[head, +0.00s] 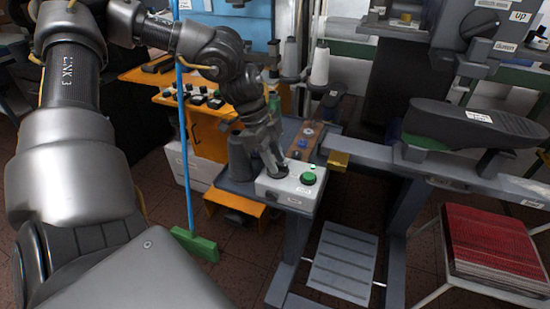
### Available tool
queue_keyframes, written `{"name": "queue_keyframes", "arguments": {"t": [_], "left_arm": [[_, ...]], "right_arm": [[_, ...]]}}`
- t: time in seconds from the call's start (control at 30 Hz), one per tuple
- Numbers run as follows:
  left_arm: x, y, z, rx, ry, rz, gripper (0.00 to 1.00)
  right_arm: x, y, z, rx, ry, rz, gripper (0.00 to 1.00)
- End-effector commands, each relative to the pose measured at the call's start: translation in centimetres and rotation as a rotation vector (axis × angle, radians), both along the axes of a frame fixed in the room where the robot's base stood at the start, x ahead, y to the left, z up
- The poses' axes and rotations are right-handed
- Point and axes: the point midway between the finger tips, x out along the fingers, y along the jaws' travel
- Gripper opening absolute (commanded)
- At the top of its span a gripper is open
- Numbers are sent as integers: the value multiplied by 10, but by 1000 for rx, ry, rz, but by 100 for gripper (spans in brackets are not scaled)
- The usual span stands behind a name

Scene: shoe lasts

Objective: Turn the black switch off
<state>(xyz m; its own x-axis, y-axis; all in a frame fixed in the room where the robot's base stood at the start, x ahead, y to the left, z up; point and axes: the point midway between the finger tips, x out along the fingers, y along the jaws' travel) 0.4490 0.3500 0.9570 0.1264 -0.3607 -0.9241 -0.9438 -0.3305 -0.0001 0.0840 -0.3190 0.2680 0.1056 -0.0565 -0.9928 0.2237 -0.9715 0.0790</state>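My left gripper (272,164) reaches down onto the left part of a white control box (291,198). Its fingers are dark and small here, and I cannot tell whether they are open, shut or touching a switch. A green round button (308,178) sits on the box just right of the fingertips. No black switch shows clearly on the box; the spot at the fingertips is covered by the gripper. My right gripper is not in view.
A grey machine frame (375,168) runs right from the box, with a black shoe-shaped piece (474,121) on it. An orange bench with black-knobbed controls (205,98) stands behind my arm.

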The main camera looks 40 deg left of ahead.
Motion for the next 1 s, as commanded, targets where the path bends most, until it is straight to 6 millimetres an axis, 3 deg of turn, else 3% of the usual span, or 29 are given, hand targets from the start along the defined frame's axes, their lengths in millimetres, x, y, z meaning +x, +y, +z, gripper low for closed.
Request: {"name": "queue_keyframes", "arguments": {"t": [0.33, 0.57, 1.0], "left_arm": [[0, -2, -3, 0, 0, 0, 30], [0, -1, -3, 0, 0, 0, 0], [0, -1, -4, 1, -3, 53, 0]], "right_arm": [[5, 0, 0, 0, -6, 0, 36], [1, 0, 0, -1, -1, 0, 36], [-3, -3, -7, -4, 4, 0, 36]]}}
